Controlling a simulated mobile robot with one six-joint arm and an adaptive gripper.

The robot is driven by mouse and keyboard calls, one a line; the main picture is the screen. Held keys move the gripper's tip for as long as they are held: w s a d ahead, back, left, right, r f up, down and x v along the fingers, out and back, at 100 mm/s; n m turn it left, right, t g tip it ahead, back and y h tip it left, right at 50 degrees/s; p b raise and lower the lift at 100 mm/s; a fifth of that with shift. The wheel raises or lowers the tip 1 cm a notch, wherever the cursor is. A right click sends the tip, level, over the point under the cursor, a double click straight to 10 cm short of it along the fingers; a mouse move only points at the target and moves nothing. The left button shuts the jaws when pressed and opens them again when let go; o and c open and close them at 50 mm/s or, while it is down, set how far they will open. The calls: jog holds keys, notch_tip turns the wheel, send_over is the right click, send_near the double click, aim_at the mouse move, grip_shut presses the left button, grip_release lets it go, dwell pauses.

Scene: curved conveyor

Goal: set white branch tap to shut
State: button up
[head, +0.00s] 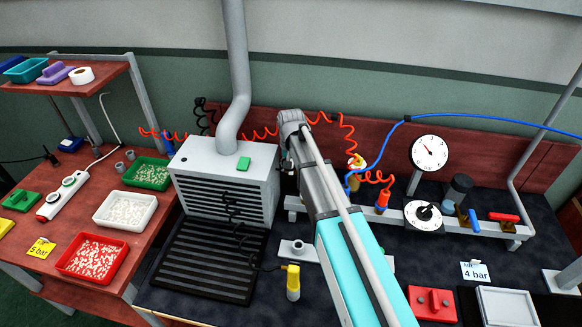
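I cannot make out a tap that is clearly the white branch tap. The grey pipe manifold (451,221) on the bench carries a blue handle (473,219) and a red handle (498,217) at right. My arm crosses the middle of the head view and covers part of the manifold.
A grey vented box (225,160) with a duct stands left of my arm. A pressure gauge (430,152) stands above a black-knobbed dial (424,215). A yellow-topped tool (293,282), red block (432,304) and white tray (507,308) are in front. Part trays fill the left bench.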

jog(key=shift+d, duration=0.1)
dwell(0.5)
jog(key=w+d+n, duration=0.3)
jog(key=d+n, duration=0.1)
jog(key=n, duration=1.2)
notch_tip(320, 180, up, 14)
jog(key=p, duration=1.4)
jog(key=s+d+m, duration=0.6)
jog(key=s+m, duration=0.1)
jog(key=s, duration=0.5)
jog(key=s+d+m, duration=0.6)
jog(key=s+m, duration=0.2)
jog(key=s, duration=0.4)
jog(key=shift+r, duration=0.25)
jog(key=shift+s, duration=0.1)
